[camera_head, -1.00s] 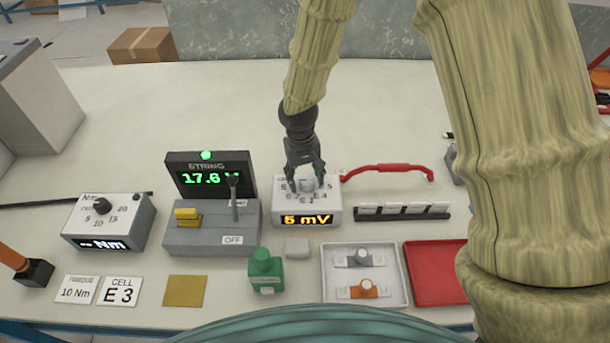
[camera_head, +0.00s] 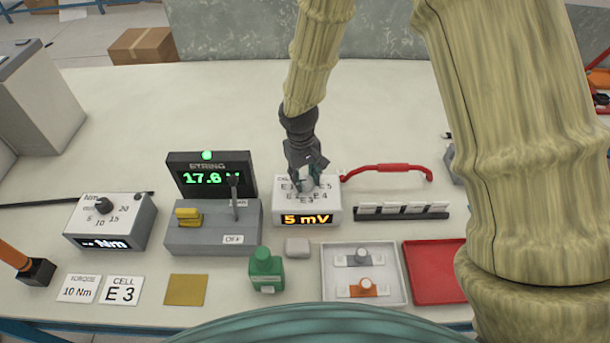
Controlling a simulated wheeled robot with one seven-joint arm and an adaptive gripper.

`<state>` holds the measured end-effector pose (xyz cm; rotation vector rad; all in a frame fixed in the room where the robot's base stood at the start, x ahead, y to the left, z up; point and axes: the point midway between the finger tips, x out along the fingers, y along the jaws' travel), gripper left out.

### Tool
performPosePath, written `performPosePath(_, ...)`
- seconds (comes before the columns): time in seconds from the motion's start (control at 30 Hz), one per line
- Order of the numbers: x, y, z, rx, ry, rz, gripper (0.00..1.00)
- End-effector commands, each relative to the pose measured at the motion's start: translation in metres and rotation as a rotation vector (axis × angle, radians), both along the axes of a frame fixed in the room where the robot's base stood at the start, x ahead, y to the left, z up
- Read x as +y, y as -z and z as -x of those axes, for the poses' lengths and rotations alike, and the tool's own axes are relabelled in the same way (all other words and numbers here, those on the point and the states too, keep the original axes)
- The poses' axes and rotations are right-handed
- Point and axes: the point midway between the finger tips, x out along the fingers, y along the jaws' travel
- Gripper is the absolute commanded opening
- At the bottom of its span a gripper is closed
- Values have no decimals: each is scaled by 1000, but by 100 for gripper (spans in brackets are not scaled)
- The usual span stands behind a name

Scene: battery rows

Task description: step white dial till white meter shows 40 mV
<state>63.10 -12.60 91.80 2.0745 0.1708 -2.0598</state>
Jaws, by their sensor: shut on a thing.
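The white meter (camera_head: 330,213) is a white box near the middle of the table. Its amber display (camera_head: 306,219) reads 5 mV. Its top face carries the labels E1 to E5 around the white dial (camera_head: 306,183). The dial is mostly hidden by my gripper. My gripper (camera_head: 306,180) comes down from above and is shut on the white dial. The dial's pointer direction cannot be made out.
Left of the meter stands the STRING box (camera_head: 211,175) reading about 17.6 V, with a lever (camera_head: 235,198). A red handle (camera_head: 390,168) and a dark rack (camera_head: 402,214) are close on the right. A green bottle (camera_head: 266,270) and white tray (camera_head: 327,285) stand in front.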

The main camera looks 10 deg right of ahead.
Motion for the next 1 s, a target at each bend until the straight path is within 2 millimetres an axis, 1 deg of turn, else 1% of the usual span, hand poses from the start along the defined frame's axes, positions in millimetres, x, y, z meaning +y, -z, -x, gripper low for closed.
performPosePath(0.4, 0, -2, 1, 0, -347, 1, 11)
performPosePath(0.6, 0, -2, 2, 0, -480, 1, 11)
performPosePath(0.8, 0, -2, 2, -1, -566, 0, 11)
performPosePath(1.0, 0, -2, 1, -2, -607, 1, 11)
